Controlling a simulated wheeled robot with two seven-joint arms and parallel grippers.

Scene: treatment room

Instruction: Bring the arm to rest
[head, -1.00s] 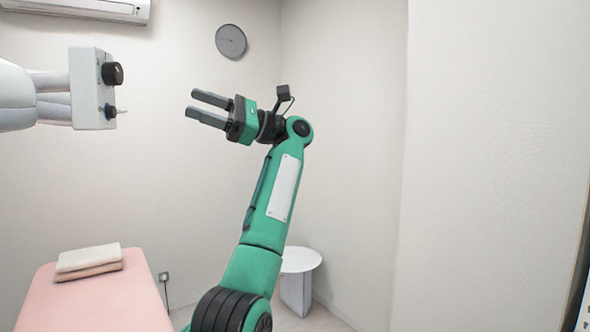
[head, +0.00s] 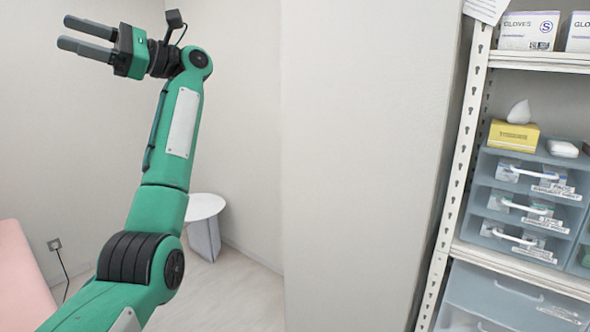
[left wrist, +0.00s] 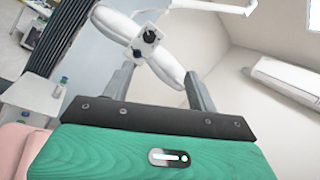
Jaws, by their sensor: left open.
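My left arm is green with black joints and reaches up from the lower left of the head view. Its left gripper (head: 86,36) is raised in the upper left, with two grey fingers pointing left, apart and with nothing between them. The gripper also shows in the left wrist view (left wrist: 160,85), its fingers standing apart in front of the white lamp head. My right gripper is in neither view.
A white shelf rack (head: 470,130) on the right holds glove boxes (head: 528,30), a yellow tissue box (head: 513,135) and grey drawers (head: 525,205). A small white round table (head: 205,207) stands beyond my arm. A pink bed (head: 20,280) is at left. A white lamp (left wrist: 150,42) hangs beyond the fingers.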

